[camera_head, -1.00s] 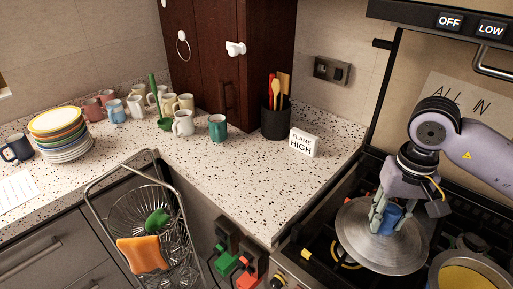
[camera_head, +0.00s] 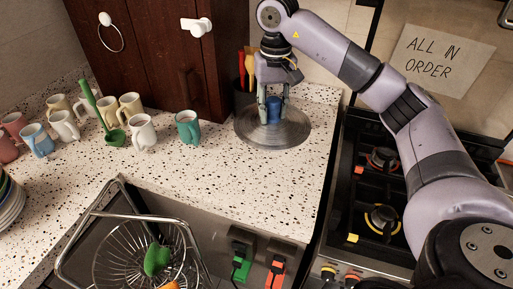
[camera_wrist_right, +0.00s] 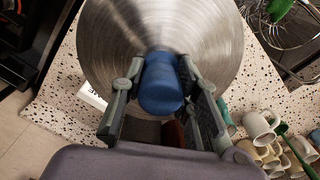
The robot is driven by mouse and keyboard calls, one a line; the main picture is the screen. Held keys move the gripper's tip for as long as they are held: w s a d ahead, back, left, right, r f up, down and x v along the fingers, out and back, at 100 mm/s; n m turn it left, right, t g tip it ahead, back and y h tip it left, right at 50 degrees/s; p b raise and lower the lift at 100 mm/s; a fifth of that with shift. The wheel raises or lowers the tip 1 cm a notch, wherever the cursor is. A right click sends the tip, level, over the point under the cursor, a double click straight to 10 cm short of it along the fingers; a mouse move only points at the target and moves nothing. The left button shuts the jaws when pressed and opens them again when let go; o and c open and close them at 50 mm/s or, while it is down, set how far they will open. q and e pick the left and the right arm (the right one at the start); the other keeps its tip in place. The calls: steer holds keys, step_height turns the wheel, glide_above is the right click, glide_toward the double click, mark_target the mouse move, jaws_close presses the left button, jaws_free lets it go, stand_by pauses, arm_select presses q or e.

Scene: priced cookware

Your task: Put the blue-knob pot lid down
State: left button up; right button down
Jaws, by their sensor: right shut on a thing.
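The pot lid (camera_head: 292,130) is a round, brushed-metal disc with a blue knob (camera_head: 274,111). In the head view it is roughly level over the back right part of the speckled counter. I cannot tell whether it touches the counter. My right gripper (camera_head: 273,105) comes down from above and is shut on the blue knob. In the wrist view the lid (camera_wrist_right: 210,35) fills the upper middle, and the knob (camera_wrist_right: 162,88) sits between the two fingers. My left gripper is not in view.
The dark utensil holder (camera_head: 243,97) stands just behind the lid. A white sign block (camera_wrist_right: 92,97) shows partly at the lid's edge in the wrist view. A teal mug (camera_head: 189,127) stands to the left. Bare counter (camera_head: 260,190) lies in front; the stove (camera_head: 375,200) is right.

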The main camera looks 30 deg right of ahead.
mark_target(275, 129)
steer(key=f, duration=0.6)
steer(key=shift+s+d+f+p, duration=0.1)
steer(key=shift+s+d+p, duration=0.15)
steer(key=shift+s+p, duration=0.15)
steer(key=f+p, duration=0.1)
steer(key=f, duration=0.5)
steer(key=f+p, duration=0.2)
steer(key=f, duration=0.4)
steer(key=shift+w+a+f, duration=0.1)
steer(key=shift+w+f, duration=0.1)
steer(key=shift+f, duration=0.45)
steer(key=c, duration=1.2)
jaws_free()
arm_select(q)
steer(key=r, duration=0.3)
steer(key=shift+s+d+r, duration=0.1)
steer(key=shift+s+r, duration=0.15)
